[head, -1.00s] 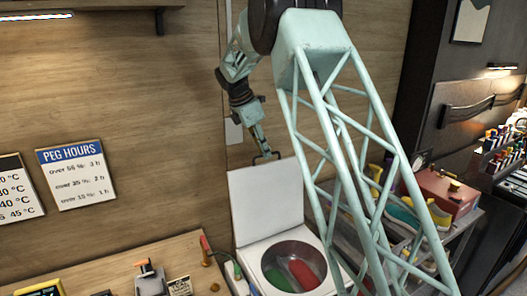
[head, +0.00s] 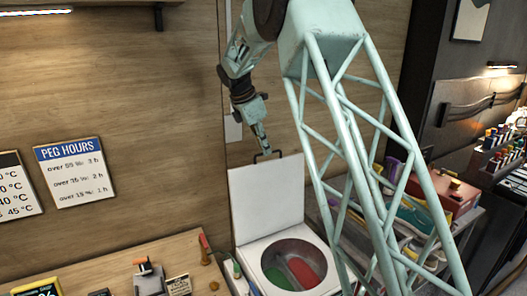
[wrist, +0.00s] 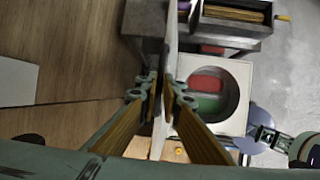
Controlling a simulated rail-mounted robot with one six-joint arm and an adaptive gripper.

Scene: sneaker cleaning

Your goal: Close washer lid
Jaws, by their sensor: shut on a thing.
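The white washer (head: 250,262) stands at the lower middle of the head view. Its round drum opening is uncovered, with a red and a green item inside; the washer also shows in the wrist view (wrist: 244,72). The white washer lid (head: 266,200) stands up, roughly upright, at the back of the opening. A dark handle (head: 257,157) rises from its top edge. My gripper (head: 267,152) is at this handle, pointing down. In the wrist view my gripper (wrist: 160,92) is shut at the lid (wrist: 171,45), seen nearly edge-on. The exact grip on the handle is hidden by the fingers.
A wooden bench (head: 120,268) with small tools is left of the washer. A shelf with shoes and a red box (head: 446,196) is to the right, partly behind my arm. The wood wall (head: 130,110) is close behind the lid.

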